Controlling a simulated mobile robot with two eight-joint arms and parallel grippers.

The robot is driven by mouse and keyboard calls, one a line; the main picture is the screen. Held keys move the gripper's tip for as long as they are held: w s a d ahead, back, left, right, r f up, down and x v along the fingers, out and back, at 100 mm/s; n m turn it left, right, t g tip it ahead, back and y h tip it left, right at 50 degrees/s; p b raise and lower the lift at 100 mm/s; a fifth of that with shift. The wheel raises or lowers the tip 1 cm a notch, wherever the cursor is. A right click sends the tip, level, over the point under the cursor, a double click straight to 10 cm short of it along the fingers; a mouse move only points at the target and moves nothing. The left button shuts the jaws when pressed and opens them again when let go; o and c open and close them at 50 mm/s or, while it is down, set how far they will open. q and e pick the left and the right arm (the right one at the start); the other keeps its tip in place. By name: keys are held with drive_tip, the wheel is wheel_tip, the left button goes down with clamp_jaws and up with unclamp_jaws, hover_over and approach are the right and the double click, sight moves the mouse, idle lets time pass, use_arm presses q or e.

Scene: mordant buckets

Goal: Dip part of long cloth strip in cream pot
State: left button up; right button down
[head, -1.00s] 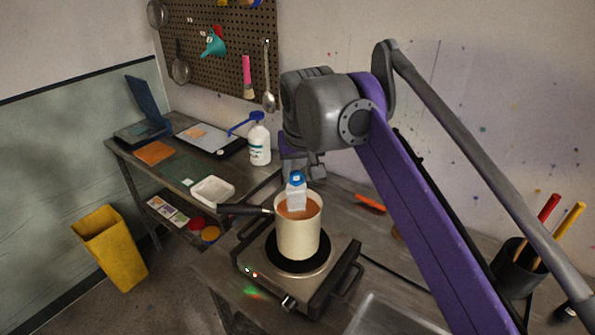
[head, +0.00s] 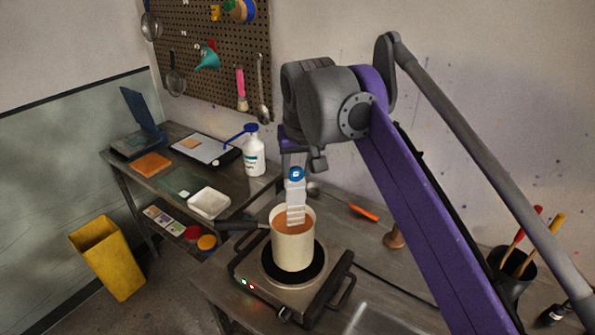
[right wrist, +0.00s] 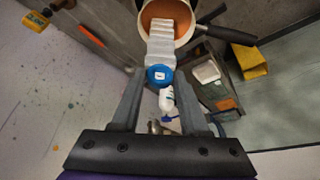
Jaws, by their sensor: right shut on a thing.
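The cream pot (head: 293,248) stands upright on a hot plate and holds orange liquid (head: 280,222). My right gripper (head: 296,166) is above the pot, shut on the blue-tabbed top of a pale, rippled cloth strip (head: 296,200). The strip hangs down through the pot's mouth, its lower end at or just above the liquid; I cannot tell whether it touches. In the right wrist view the blue tab (right wrist: 160,75) lies between the fingers, and the strip (right wrist: 161,45) leads to the pot (right wrist: 187,30). My left gripper is out of view.
The hot plate (head: 270,287) sits on the bench, and the pot's dark handle (head: 240,225) points left. A white bottle (head: 254,155) and a white tray (head: 209,203) are on the left bench. An orange-handled tool (head: 363,212) and a wooden stamp (head: 394,237) lie right of the pot.

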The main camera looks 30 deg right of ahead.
wheel_tip(320, 180, up, 3)
drive_tip(key=shift+r+p, duration=0.1)
drive_tip(key=shift+p, duration=0.6)
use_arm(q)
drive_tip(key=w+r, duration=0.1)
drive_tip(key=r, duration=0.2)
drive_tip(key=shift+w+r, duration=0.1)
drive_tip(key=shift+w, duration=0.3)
use_arm(e)
wheel_tip(320, 180, up, 2)
drive_tip(key=shift+r, duration=0.15)
idle(1.9)
drive_tip(key=shift+r, duration=2.5)
